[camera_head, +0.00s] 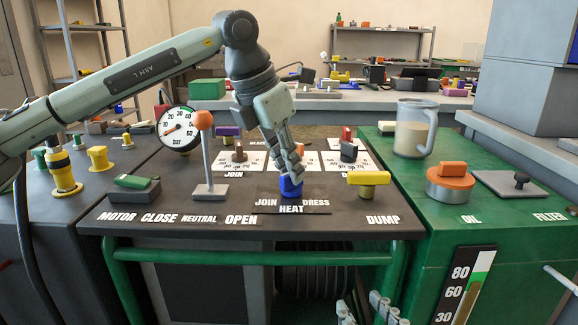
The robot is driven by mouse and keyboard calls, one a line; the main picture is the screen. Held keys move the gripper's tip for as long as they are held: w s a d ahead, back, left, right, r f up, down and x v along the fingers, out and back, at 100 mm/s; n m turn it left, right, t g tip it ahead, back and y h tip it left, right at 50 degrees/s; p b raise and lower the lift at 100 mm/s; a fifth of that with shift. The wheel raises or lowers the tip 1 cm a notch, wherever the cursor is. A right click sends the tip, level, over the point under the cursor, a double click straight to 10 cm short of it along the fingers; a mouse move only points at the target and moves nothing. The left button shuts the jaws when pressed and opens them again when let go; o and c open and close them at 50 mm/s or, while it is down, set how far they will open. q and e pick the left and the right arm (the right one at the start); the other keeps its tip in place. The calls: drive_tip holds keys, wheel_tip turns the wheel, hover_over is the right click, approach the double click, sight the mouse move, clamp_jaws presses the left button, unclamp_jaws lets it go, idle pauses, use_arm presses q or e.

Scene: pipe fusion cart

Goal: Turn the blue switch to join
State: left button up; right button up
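The blue switch (290,188) stands on the dark panel of the cart, just behind the labels JOIN, HEAT and DRESS. JOIN is to its left, HEAT in front and DRESS to its right. My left gripper (293,174) reaches down from above with its fingertips at the top of the switch. The fingers cover the upper part of the switch, so its pointing direction is hard to read. I cannot tell whether they grip it. My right gripper (370,309) shows only its fingertips at the bottom edge, spread apart and empty, below the panel's front.
An orange-knobbed lever (205,122) and pressure gauge (180,129) stand left of the switch. A yellow handle (368,182) is to its right by DUMP. A green rail (250,257) runs below the panel. A jug (414,130) stands on the right green cabinet.

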use_arm(q)
drive_tip(key=o, duration=0.3)
drive_tip(key=v, duration=1.2)
